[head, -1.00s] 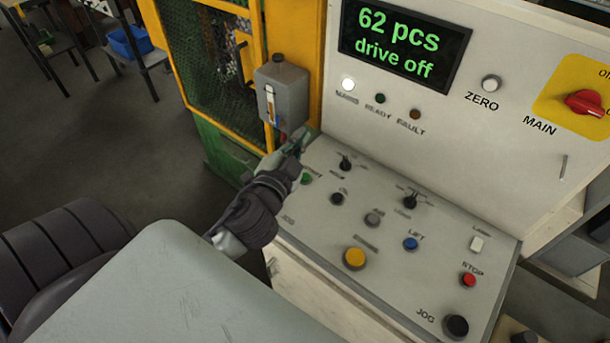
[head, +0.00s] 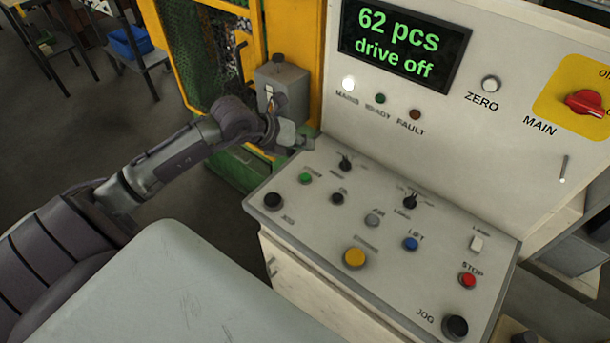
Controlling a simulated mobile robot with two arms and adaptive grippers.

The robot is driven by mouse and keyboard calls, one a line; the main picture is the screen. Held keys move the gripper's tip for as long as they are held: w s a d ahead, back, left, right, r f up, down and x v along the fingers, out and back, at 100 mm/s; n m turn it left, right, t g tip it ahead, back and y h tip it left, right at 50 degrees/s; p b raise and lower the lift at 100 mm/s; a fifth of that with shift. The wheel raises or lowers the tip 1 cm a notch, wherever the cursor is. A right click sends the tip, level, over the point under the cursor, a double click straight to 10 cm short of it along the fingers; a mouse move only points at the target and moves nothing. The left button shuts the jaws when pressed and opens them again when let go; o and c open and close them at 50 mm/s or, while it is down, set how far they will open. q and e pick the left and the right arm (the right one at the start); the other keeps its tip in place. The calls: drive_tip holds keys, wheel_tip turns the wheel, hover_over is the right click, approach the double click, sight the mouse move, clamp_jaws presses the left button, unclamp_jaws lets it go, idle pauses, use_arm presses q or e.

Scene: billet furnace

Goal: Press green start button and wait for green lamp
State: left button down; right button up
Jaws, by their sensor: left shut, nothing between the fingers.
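The green start button (head: 305,178) sits at the upper left of the sloped control desk and is in plain view. My left gripper (head: 306,144) is shut and empty. It is beyond the green button, near the desk's far left corner, apart from the button. The green READY lamp (head: 380,98) on the upright panel looks dark. The white MAINS lamp (head: 348,83) is lit, and the FAULT lamp (head: 415,114) looks dark. The display (head: 404,43) reads "62 pcs drive off". My right gripper is not in view.
A grey box (head: 287,88) on the yellow guard frame (head: 277,25) stands close behind my left gripper. The desk also carries black knobs, a yellow button (head: 355,257), a blue LIFT button (head: 410,243) and a red STOP button (head: 467,280). The space above the desk is clear.

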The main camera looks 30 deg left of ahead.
sight(303, 177)
use_arm(q)
drive_tip(key=shift+a, duration=0.4)
drive_tip(key=shift+f, duration=0.2)
wheel_tip(303, 177, down, 9)
drive_tip(key=b, duration=0.6)
drive_tip(key=shift+r, duration=0.2)
idle(0.9)
drive_tip(key=shift+f+b, duration=0.4)
drive_tip(key=shift+b, duration=0.05)
drive_tip(key=shift+f+b, duration=0.35)
drive_tip(key=shift+f, duration=0.1)
idle(0.5)
idle(0.3)
drive_tip(key=shift+d+r+p, duration=0.1)
drive_tip(key=shift+r+p, duration=0.55)
drive_tip(key=shift+r, duration=0.25)
